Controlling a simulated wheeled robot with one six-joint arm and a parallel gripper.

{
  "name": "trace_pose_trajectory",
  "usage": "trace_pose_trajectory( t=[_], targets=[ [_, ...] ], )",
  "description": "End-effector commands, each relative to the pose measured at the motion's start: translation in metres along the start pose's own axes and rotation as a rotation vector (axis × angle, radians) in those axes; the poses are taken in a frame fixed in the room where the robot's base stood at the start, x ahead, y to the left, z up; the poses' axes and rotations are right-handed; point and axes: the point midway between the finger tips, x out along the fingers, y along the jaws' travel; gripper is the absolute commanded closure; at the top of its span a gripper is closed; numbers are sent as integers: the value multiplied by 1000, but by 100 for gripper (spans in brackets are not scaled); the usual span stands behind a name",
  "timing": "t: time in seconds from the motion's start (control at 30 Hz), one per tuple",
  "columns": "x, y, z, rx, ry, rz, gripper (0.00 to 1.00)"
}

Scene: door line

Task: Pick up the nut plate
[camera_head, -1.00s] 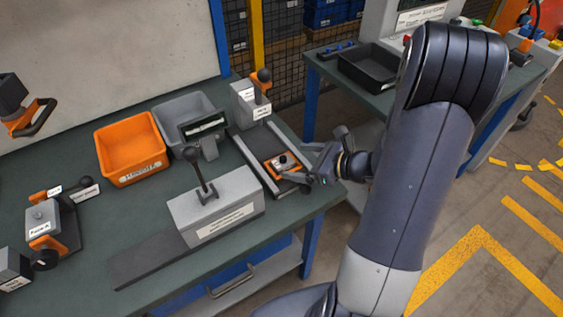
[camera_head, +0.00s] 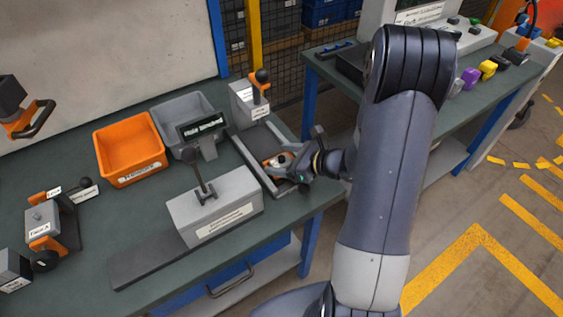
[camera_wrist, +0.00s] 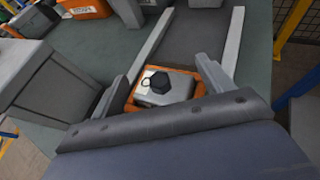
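The nut plate, a light grey plate with a black knob (camera_wrist: 160,88), sits in an orange holder (camera_wrist: 130,106) at the near end of a track with two pale rails. In the head view the plate (camera_head: 281,160) is partly covered by my gripper (camera_head: 291,170). In the wrist view my gripper (camera_wrist: 165,88) has its two fingers apart, one on each side of the plate and its holder. The fingers look spread with space around the plate. Whether either finger touches the holder is hard to tell.
A grey block with a lever (camera_head: 215,205) stands left of the track. A grey lever box (camera_head: 250,102) stands at its far end. An orange bin (camera_head: 130,150) and a grey bin (camera_head: 165,108) are further left. A second table (camera_head: 440,110) stands right.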

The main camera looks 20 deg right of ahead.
Motion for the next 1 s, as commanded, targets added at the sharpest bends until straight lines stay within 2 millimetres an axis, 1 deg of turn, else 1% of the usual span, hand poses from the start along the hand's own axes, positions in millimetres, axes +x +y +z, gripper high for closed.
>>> trace_pose_trajectory(
  t=[0.03, 0.07, 0.53, 0.77, 0.87, 1.0],
  targets=[
    [0, 0, 0, 0, 0, 0, 29],
    [0, 0, 0, 0, 0, 0, 31],
    [0, 0, 1, 0, -1, 0, 70],
    [-1, 0, 3, -1, -2, 0, 71],
    [-4, -1, 11, -3, -3, -2, 71],
    [-13, 0, 31, -5, -3, -2, 71]
  ],
)
